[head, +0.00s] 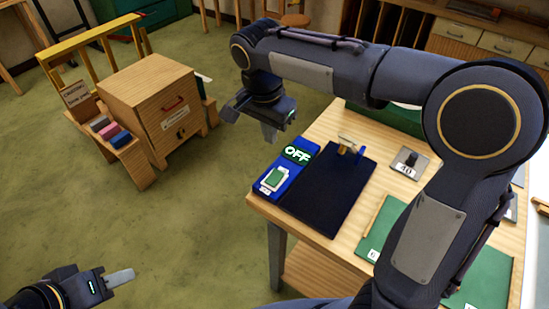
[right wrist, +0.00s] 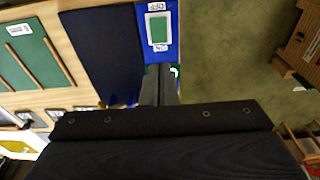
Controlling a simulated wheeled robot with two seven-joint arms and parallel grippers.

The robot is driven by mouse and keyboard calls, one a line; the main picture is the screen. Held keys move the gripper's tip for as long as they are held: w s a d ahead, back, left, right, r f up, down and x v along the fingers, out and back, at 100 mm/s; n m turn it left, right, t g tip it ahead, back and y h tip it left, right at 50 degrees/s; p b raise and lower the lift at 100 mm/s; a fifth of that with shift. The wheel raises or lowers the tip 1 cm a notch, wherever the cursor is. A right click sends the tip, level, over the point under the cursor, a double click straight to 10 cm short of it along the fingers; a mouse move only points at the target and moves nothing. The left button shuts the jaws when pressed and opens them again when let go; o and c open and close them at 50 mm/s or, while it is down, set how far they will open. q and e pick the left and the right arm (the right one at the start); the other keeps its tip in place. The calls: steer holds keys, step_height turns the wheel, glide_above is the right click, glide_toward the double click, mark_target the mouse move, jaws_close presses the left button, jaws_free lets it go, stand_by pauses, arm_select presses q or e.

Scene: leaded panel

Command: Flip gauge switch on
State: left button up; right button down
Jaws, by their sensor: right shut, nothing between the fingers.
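The gauge switch (head: 273,180) is a green rocker in a white frame on a blue base. A dark display beside it reads OFF (head: 297,155). My right gripper (head: 269,134) is shut and empty, above and behind the blue base, apart from the switch. Its fingers (right wrist: 160,70) cover most of the display in the wrist view. My left gripper (head: 120,277) is low at the left, far from the table; its finger gap is not visible.
The blue base sits at the left edge of the wooden table, beside a dark mat (head: 322,195). A small brass-and-blue item (head: 347,146), a block marked 40 (head: 408,163) and green boards (head: 478,275) are further right. A wooden cabinet (head: 160,105) stands on the floor.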

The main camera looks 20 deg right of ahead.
mark_target(276, 173)
arm_select(q)
steer(key=shift+f, duration=0.6)
arm_select(e)
steer(key=shift+s+a+r+t+h, duration=0.1)
steer(key=shift+s+a+t+h, duration=0.1)
steer(key=shift+a+t+h, duration=0.15)
steer(key=p+x, duration=0.1)
steer(key=x, duration=1.3)
steer(key=shift+s+a, duration=0.1)
steer(key=shift+a, duration=0.05)
arm_select(q)
steer(key=shift+r, duration=0.7)
